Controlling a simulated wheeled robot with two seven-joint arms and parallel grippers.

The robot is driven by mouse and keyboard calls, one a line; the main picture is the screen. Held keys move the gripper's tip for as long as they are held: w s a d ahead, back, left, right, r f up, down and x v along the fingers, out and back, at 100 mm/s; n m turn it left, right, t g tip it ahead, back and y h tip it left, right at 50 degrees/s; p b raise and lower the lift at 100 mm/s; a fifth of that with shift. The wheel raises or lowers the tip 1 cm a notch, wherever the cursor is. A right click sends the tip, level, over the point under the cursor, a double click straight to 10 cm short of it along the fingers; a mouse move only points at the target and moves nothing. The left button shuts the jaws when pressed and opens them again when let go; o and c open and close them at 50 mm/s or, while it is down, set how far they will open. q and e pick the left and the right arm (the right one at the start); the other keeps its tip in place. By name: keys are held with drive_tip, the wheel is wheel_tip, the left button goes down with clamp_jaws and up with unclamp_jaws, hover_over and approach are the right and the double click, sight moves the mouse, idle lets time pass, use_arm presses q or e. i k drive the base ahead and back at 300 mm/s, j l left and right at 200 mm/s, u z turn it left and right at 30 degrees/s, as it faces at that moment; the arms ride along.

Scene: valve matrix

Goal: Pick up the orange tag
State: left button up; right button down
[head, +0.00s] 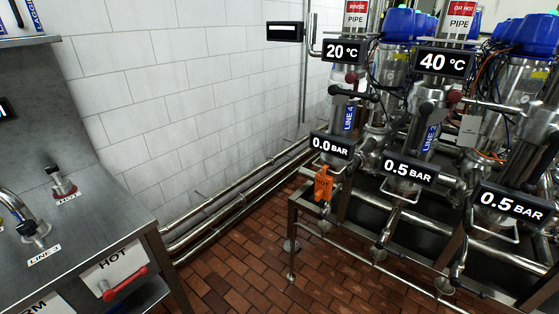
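The steel valve rack (362,255) with pipes and displays fills the right. A steel counter (90,225) with a red-handled HOT valve (125,284) stands at the left. Pipes run low along the white tiled wall (190,90). Brown floor tiles (235,280) between counter and rack are clear.

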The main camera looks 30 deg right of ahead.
sight(324, 183)
drive_tip(key=k+z, duration=0.1)
drive_tip(key=z, duration=1.15)
